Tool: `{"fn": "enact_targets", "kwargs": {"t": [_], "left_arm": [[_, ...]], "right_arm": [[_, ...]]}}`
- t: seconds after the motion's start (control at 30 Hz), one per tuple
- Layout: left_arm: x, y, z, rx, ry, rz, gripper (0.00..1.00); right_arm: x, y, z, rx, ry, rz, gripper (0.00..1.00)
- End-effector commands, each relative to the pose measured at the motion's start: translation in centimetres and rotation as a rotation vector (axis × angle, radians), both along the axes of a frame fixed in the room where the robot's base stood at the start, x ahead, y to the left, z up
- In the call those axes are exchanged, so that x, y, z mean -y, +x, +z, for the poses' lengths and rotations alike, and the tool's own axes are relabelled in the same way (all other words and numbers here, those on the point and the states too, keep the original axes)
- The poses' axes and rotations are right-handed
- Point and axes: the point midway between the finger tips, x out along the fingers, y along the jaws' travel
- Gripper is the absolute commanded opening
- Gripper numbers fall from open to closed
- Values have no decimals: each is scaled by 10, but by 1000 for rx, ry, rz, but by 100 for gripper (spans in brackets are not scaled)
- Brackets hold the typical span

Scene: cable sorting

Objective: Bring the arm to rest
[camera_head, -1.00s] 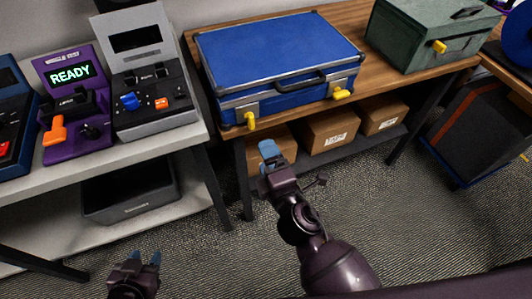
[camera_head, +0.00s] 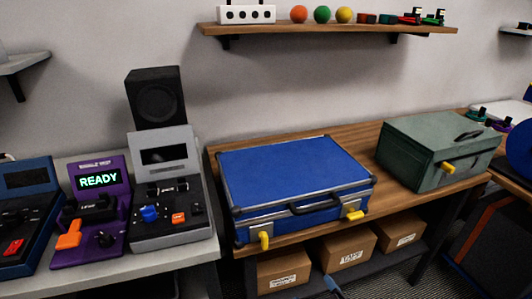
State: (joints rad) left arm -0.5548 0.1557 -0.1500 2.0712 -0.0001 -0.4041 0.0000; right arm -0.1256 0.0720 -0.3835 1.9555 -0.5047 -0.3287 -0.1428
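Only a small blue fingertip of my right gripper (camera_head: 332,286) shows at the bottom edge, in front of the cardboard boxes under the wooden table. The rest of that gripper and its arm are out of frame, so its opening is hidden. My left gripper and arm are not in view. The closed blue case (camera_head: 295,172) lies on the wooden table, with yellow latches at its front. No gripper touches it.
A green case (camera_head: 425,150) stands to its right. Purple (camera_head: 92,215) and grey (camera_head: 170,205) consoles stand on the left bench. Several cardboard boxes (camera_head: 345,248) sit on the lower shelf. A wall shelf (camera_head: 300,28) holds coloured balls and small parts.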

Motion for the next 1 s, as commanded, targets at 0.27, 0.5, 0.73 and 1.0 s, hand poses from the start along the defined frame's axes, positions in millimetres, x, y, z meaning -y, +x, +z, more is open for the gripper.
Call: {"fn": "enact_targets", "kwargs": {"t": [0.27, 0.5, 0.73, 1.0], "left_arm": [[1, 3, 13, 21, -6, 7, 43], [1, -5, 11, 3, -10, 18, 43], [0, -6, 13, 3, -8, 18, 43], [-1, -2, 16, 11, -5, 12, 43]], "right_arm": [[103, -81, -46, -303, 438, -254, 81], [158, -151, -71, -409, 456, -383, 81], [164, -173, -80, -444, 443, -405, 81], [163, -172, -80, -444, 442, -403, 81]]}}
